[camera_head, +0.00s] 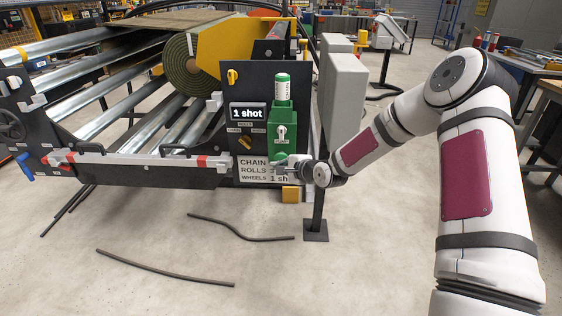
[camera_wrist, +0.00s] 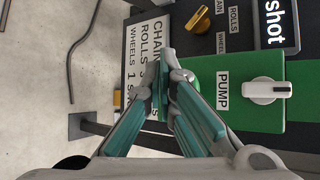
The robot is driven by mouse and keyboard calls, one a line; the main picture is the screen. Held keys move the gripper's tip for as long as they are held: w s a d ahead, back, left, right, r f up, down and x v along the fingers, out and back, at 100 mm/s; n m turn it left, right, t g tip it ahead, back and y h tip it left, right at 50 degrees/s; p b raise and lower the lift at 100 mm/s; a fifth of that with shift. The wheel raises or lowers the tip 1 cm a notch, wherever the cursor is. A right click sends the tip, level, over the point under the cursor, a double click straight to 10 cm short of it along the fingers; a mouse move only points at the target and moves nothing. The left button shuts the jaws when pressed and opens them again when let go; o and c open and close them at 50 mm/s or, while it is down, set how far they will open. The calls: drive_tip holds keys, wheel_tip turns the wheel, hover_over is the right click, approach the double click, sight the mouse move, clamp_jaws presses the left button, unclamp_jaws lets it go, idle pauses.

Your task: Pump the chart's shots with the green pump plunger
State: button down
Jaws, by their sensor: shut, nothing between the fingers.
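The green pump (camera_head: 284,118) stands on a dark panel, with a clear-and-white reservoir on top and a white lever. In the wrist view its green body (camera_wrist: 236,120) carries the label PUMP. The green plunger (camera_head: 279,156) is at its lower end, partly hidden by my gripper. My gripper (camera_head: 279,168) is shut and empty, its tips (camera_wrist: 170,73) just at the pump's lower end; I cannot tell whether they touch the plunger. The chart (camera_head: 253,169) reads CHAIN, ROLLS, WHEELS; my gripper covers part of it. The display (camera_head: 248,112) reads "1 shot".
A yellow selector knob (camera_head: 244,142) sits left of the pump. Grey boxes (camera_head: 346,98) stand right of the panel. A yellow block (camera_head: 291,194) is below the chart. The roller frame with a turf roll (camera_head: 182,67) is at left. Dark hoses (camera_head: 165,270) lie on open floor.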

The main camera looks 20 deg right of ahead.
sight(278, 160)
drive_tip(key=shift+w+d, duration=0.15)
drive_tip(key=shift+w, duration=0.25)
drive_tip(key=shift+w+d+b, duration=0.2)
drive_tip(key=shift+w+d, duration=0.05)
drive_tip(key=shift+w, duration=0.4)
drive_tip(key=shift+w+d+b, duration=0.15)
drive_tip(key=shift+w+d, duration=0.1)
drive_tip(key=shift+w, duration=0.4)
idle(1.5)
drive_tip(key=shift+s, duration=0.1)
drive_tip(key=shift+s+a+p, duration=0.3)
drive_tip(key=shift+s+p, duration=0.15)
drive_tip(key=shift+s, duration=0.35)
drive_tip(key=shift+s+a+p, duration=0.3)
drive_tip(key=shift+s+p, duration=0.15)
drive_tip(key=shift+s, duration=0.35)
drive_tip(key=shift+s+a+p, duration=0.25)
drive_tip(key=shift+s+p, duration=0.2)
drive_tip(key=shift+s, duration=0.35)
drive_tip(key=shift+s+a+p, duration=0.3)
drive_tip(key=shift+s+p, duration=0.1)
drive_tip(key=shift+s, duration=0.4)
drive_tip(key=shift+s+a+p, duration=0.25)
drive_tip(key=shift+s+p, duration=0.2)
drive_tip(key=shift+s, duration=0.35)
